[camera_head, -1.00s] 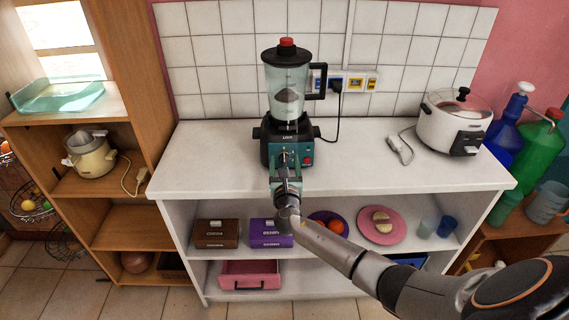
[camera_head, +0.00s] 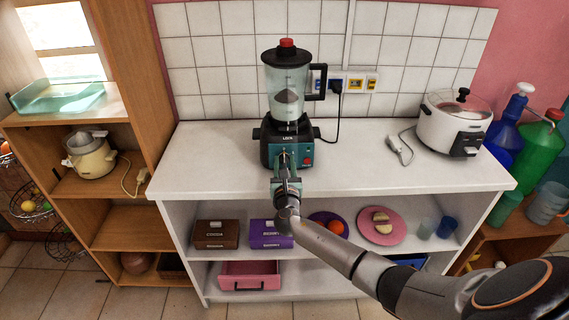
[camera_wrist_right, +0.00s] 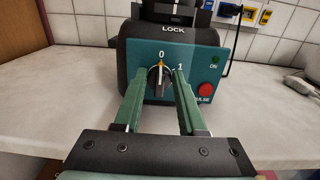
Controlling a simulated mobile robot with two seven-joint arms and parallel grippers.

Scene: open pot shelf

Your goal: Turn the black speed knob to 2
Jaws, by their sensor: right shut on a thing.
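The blender (camera_head: 289,95) stands on the white counter, with its teal front panel (camera_wrist_right: 200,62) facing me. The black speed knob (camera_wrist_right: 158,80) is on that panel in the right wrist view. Its light pointer is near the 0 mark at the top; the 1 is to the right, and I cannot see a 2. My right gripper (camera_head: 284,160) reaches the panel from the front. In the right wrist view its green fingers (camera_wrist_right: 156,80) are on both sides of the knob, shut on it. The fingers hide part of the panel. My left gripper is not in view.
A red pulse button (camera_wrist_right: 205,90) and green light are right of the knob. The blender's cord runs to a wall socket (camera_head: 355,84). A white rice cooker (camera_head: 452,126) stands on the right of the counter (camera_head: 220,160). The counter's left part is clear.

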